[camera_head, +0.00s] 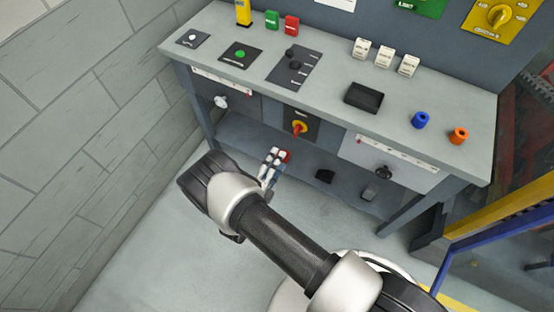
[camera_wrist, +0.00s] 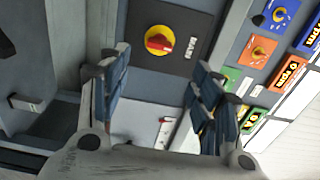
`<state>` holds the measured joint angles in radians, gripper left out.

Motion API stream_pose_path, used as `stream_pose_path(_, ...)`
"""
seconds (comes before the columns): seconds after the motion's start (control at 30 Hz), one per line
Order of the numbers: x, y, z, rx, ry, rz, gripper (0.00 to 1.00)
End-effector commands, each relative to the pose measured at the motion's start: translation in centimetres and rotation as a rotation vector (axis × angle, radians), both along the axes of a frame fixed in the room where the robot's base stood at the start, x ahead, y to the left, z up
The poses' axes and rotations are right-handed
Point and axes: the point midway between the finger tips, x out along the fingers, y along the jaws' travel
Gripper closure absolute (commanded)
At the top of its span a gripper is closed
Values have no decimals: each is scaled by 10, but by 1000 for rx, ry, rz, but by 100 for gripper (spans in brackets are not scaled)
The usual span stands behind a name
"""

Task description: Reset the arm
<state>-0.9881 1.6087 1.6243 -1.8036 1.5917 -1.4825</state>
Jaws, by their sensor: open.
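My gripper (camera_wrist: 157,105) is open and empty in the wrist view, its two fingers well apart with nothing between them. Ahead of it is a dark panel with a red and yellow rotary switch (camera_wrist: 160,42). In the head view my arm reaches in from the lower right, and my gripper (camera_head: 272,168) is partly hidden in front of the workbench's lower part. The rotary switch (camera_head: 299,127) shows on the bench front above and beyond the gripper, apart from it.
The grey workbench (camera_head: 330,83) carries a black tray (camera_head: 363,97), a blue cylinder (camera_head: 420,120), an orange cylinder (camera_head: 458,136) and several small blocks. A block wall (camera_head: 75,110) is at the left. A blue and yellow frame (camera_head: 500,222) stands at the right. Open floor (camera_head: 170,255) lies left of my arm.

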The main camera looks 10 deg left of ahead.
Motion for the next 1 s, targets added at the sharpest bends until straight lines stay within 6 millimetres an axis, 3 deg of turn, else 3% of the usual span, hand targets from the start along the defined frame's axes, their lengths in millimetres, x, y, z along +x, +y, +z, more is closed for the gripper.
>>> stream_pose_path(0.3,1,0,1,5,-2,-4,42)
stream_pose_path(0.43,12,-9,24,76,-28,-77,42)
stream_pose_path(0.57,30,-39,78,259,-97,-261,42)
stream_pose_path(0.7,36,-89,145,519,-218,-521,42)
stream_pose_path(0.87,21,-145,210,818,-394,-808,42)
stream_pose_path(1.0,-7,-188,256,1075,-579,-1049,42)
